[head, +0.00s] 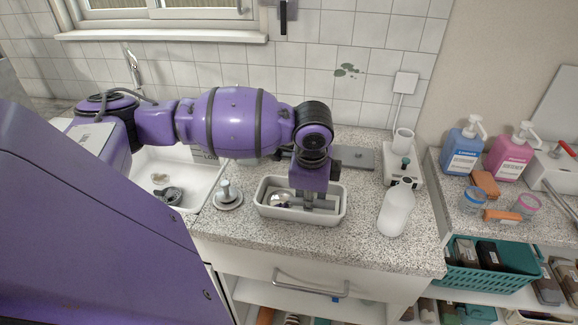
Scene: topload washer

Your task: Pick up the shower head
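A shiny rounded metal piece (281,199), which looks like the shower head, lies in the left part of a pale rectangular tray (264,212) on the speckled counter. My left arm reaches across from the left, and my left gripper (318,201) points down into the tray, to the right of the shiny piece. Its fingertips are small and overlap grey shapes in the tray, so I cannot tell whether they are open or what they touch. My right gripper is out of view.
A white bottle (396,209) and a white device (403,165) stand right of the tray. A small round-based item (228,195) stands left of it, beside the sink (199,184), which holds a dark ring-shaped item (169,195). Tiled wall (342,50) closes the back.

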